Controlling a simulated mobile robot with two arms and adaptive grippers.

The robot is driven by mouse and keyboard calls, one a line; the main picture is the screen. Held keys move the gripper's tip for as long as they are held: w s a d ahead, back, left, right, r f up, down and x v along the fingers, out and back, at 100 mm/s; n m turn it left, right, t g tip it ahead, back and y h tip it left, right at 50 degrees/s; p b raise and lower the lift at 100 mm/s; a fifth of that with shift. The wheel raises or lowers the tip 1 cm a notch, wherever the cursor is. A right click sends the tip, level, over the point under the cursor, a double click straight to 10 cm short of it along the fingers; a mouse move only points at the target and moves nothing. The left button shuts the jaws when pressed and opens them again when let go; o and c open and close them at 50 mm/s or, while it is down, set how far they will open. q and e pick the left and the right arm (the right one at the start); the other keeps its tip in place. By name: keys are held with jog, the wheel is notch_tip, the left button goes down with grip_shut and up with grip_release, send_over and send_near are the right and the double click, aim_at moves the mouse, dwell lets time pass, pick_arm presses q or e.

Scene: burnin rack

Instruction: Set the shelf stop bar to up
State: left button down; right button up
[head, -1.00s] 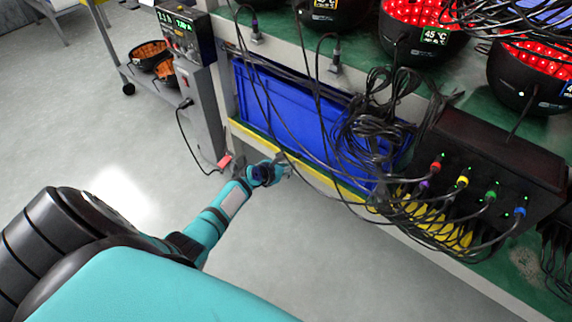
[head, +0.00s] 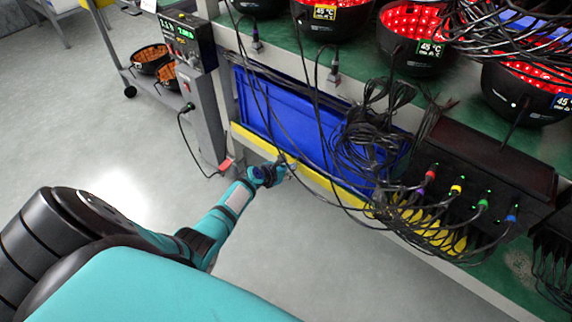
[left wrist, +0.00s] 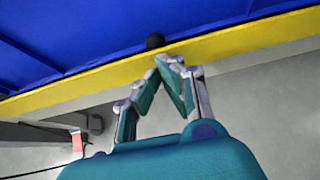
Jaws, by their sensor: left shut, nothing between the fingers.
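The shelf stop bar is a long yellow bar (head: 318,178) along the front edge of the lower shelf, in front of a blue crate (head: 270,105). In the left wrist view the yellow bar (left wrist: 75,90) crosses below the blue crate wall (left wrist: 70,40). A dark round knob (left wrist: 155,41) sits at its upper edge. My left gripper (head: 287,165) is shut and empty at the bar's front; in the left wrist view its fingertips (left wrist: 168,62) are just below the knob. I cannot tell whether they touch. My right gripper is not in view.
Black cables (head: 365,150) hang in front of the crate and bar. A black power box (head: 480,165) with coloured plugs stands on the right. The floor before the rack is clear.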

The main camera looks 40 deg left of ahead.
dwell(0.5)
pick_arm(q)
jog(key=d+v, duration=0.1)
jog(key=v, duration=1.1)
jog(key=shift+a, duration=0.45)
